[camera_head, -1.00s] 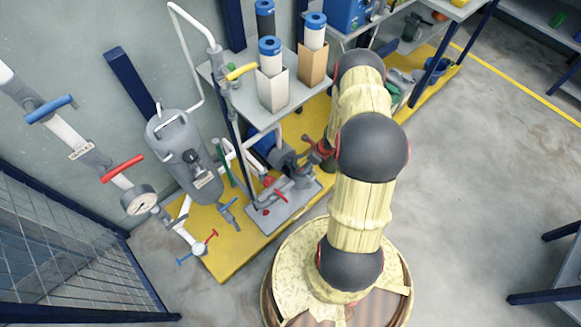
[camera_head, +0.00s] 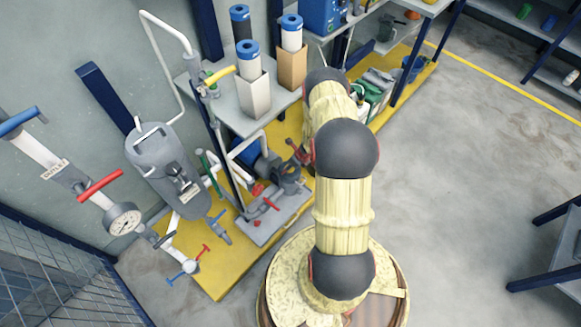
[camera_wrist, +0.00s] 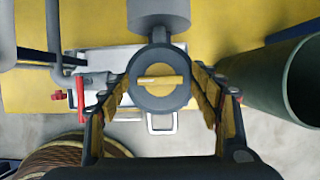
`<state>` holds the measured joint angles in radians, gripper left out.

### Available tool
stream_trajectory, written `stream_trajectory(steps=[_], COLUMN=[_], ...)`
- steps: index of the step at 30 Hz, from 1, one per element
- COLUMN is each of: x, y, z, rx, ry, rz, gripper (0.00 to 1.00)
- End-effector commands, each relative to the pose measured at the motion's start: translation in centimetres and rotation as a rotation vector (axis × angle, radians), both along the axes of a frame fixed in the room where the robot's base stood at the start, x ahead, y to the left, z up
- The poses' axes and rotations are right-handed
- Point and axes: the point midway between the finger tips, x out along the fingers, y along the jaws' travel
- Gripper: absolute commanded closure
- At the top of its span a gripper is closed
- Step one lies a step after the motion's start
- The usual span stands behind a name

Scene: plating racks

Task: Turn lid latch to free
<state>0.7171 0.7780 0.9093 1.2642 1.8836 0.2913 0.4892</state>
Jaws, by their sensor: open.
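In the wrist view a dark grey round lid (camera_wrist: 160,101) faces me, with a yellow latch bar (camera_wrist: 160,82) across it. The bar lies level in the picture. My gripper (camera_wrist: 161,105) is open, with one finger to the left of the lid and one to the right. The bar is between the fingers, and I see no contact with it. How far the fingertips are from the lid in depth I cannot tell. In the head view my arm covers part of the bench area, and I cannot make out the latch there.
A large dark green cylinder (camera_wrist: 292,85) is close on the right in the wrist view. A red-handled valve (camera_wrist: 80,98) and grey pipes are on the left. In the head view a grey tank (camera_head: 165,165) and a yellow platform (camera_head: 213,282) stand left of my arm; open floor is right.

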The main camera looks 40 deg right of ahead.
Motion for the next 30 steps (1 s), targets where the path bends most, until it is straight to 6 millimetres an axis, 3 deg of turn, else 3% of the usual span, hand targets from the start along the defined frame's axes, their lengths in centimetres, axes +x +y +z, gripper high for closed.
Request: stream_trajectory(steps=[7, 30], x=[0.03, 0.01], y=[-0.01, -0.01], z=[0.00, 0.00], rx=[0.000, 0.000], ry=[0.000, 0.000], rz=[0.000, 0.000], gripper=[0.37, 0.80])
